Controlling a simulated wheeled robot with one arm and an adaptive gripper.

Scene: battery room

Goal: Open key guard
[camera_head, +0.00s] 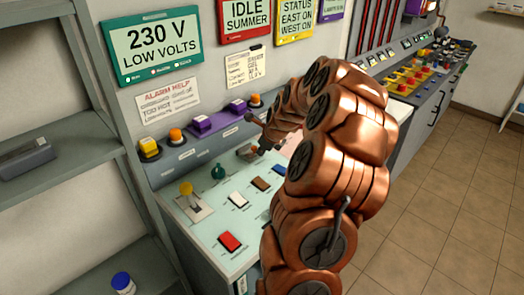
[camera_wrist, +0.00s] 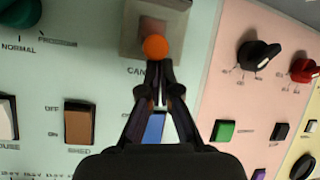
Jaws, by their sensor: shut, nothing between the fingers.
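My gripper (camera_wrist: 158,68) is shut and empty, with its fingertips just below an orange ball-shaped knob (camera_wrist: 155,46) in the wrist view. I cannot tell whether they touch it. The knob is at the lower edge of a grey plate (camera_wrist: 132,44) with a brownish block (camera_wrist: 152,26) on it. A label starting "CAN" is partly hidden by my gripper. No part is clearly marked as the key guard; this plate may carry it. In the head view my gripper (camera_head: 262,150) is low over the panel beside the grey plate (camera_head: 245,155), partly hidden by my arm.
Rocker switches in brown (camera_wrist: 78,120), blue (camera_wrist: 154,126) and green (camera_wrist: 223,130) sit nearby. Black (camera_wrist: 258,54) and red (camera_wrist: 303,70) rotary knobs are on the pink panel at right. A yellow-knobbed lever (camera_head: 186,189) and a red switch (camera_head: 230,241) stand at the panel's front left.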

